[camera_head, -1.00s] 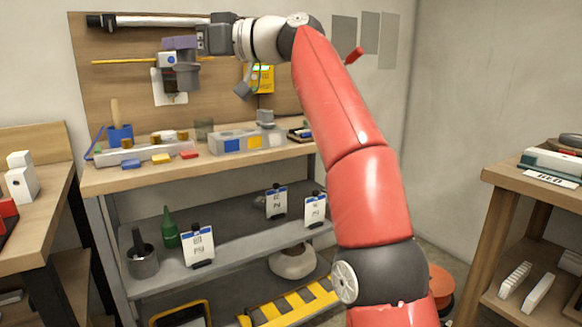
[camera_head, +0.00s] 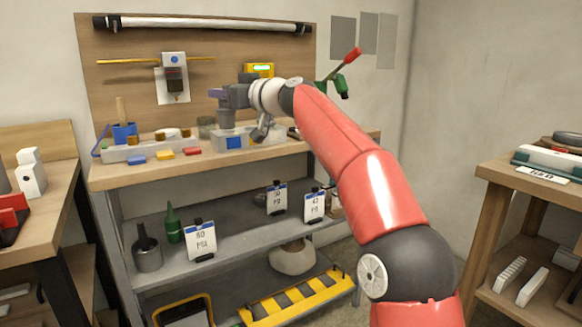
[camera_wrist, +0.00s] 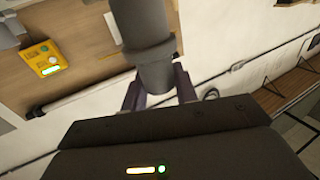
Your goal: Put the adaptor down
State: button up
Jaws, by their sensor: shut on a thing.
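The adaptor is a grey stepped cylinder (camera_head: 226,117). My gripper (camera_head: 218,94) is shut on it, with the dark purple fingers on either side. In the wrist view the adaptor (camera_wrist: 150,50) stands out from between the fingertips (camera_wrist: 158,88). In the head view it hangs roughly upright over the clear bin with a blue label (camera_head: 235,142) on the workbench top (camera_head: 130,178). Its lower end overlaps the bin in the picture. I cannot tell whether it touches anything. My arm and wrist hide part of the bin and the bench to its right.
A grey tray (camera_head: 125,153) with small items stands left of the bin, with blue, yellow and red blocks (camera_head: 165,154) in front. A pegboard (camera_head: 125,75) rises at the back. The bench's front strip is mostly clear.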

jog(key=w+d+f+m+t+h, duration=0.5)
jog(key=d+f, duration=0.4)
jog(key=f, duration=0.5)
jog(key=w+d+f+m+t+h, duration=0.2)
jog(key=w+d+f+m+h, duration=0.2)
jog(key=w+d+f+h, duration=0.7)
jog(key=s+d+f+m, duration=0.1)
jog(key=s+d+f, duration=0.25)
jog(key=f, duration=0.35)
jog(key=s+d+f+m, duration=0.1)
jog(key=s+d+f, duration=0.2)
jog(key=s+f, duration=0.3)
jog(key=s+d+f+y, duration=0.1)
jog(key=s+d+f, duration=0.3)
jog(key=s+f, duration=0.5)
jog(key=shift+s, duration=1.15)
jog(key=shift+a, duration=0.15)
jog(key=shift+r, duration=0.1)
